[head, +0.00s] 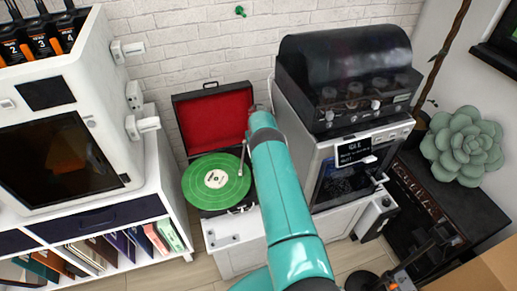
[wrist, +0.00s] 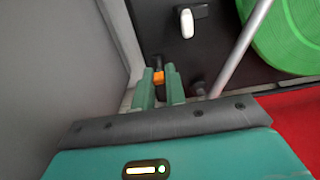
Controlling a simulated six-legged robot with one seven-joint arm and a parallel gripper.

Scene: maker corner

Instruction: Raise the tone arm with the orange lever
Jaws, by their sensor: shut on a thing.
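The record player (head: 202,212) stands open against the brick wall, with a green record (head: 212,190) on its platter and a red-lined lid (head: 213,118) raised. The silver tone arm (wrist: 243,48) runs beside the record (wrist: 290,35) in the wrist view; part of it shows in the head view (head: 242,158). I cannot tell whether its tip touches the record. My gripper (wrist: 160,84) is shut on the orange lever (wrist: 158,77), of which a small piece shows between the green fingers. In the head view my teal arm hides the gripper and lever.
A white-tipped knob (wrist: 187,22) sits on the dark deck beyond the fingers. A grey wall-like surface (wrist: 60,60) is close on the left of the wrist view. A white cabinet with an appliance (head: 345,75) stands right of the player, and a white shelf unit (head: 150,180) stands left.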

